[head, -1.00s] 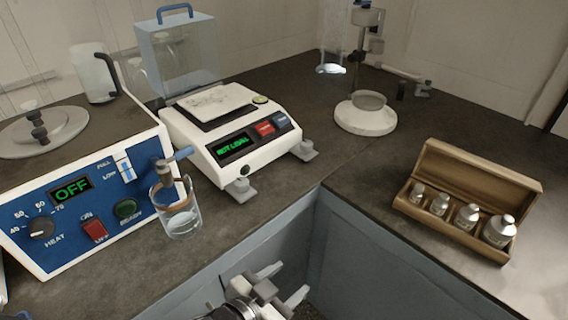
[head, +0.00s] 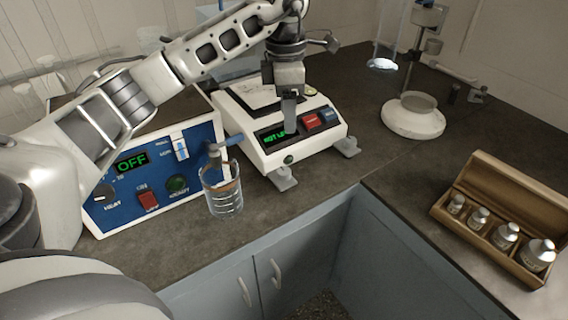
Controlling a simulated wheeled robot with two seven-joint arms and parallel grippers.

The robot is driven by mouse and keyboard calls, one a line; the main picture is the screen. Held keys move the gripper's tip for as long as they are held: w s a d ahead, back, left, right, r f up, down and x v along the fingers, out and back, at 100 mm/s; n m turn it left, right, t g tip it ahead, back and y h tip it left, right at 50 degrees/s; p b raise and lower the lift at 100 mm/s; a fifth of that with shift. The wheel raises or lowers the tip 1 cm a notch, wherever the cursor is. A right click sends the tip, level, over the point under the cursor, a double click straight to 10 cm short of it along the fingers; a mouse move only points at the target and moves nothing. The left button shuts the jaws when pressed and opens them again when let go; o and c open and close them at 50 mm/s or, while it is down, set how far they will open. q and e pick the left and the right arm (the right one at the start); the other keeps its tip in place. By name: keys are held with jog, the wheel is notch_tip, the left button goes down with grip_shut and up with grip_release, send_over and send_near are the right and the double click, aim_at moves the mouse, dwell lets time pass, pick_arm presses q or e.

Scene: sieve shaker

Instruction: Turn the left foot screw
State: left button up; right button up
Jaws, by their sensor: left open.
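The white balance (head: 317,149) stands on the dark bench and its green display is partly covered by my gripper. The left foot screw (head: 283,180) is a grey foot under the balance's front left corner. A second grey foot (head: 347,147) shows at the front right corner. My left gripper (head: 290,112) is open and empty, pointing down in front of the display, above and apart from the left foot screw. One finger hides most of the other. My right gripper is out of view.
The blue control box (head: 150,180), reading OFF, and a glass beaker (head: 222,192) of clear liquid stand left of the left foot. A wooden box (head: 470,225) of weights sits at the right. A round white stand base (head: 413,118) is behind. The bench is clear between balance and box.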

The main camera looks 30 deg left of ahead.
aim_at(284, 170)
pick_arm(q)
jog(key=f, duration=0.5)
jog(key=f+p, duration=0.1)
jog(key=f, duration=0.9)
jog(key=shift+s+a+f+p, duration=0.15)
jog(key=shift+a+p, duration=0.2)
jog(key=shift+p, duration=0.05)
jog(key=c, duration=1)
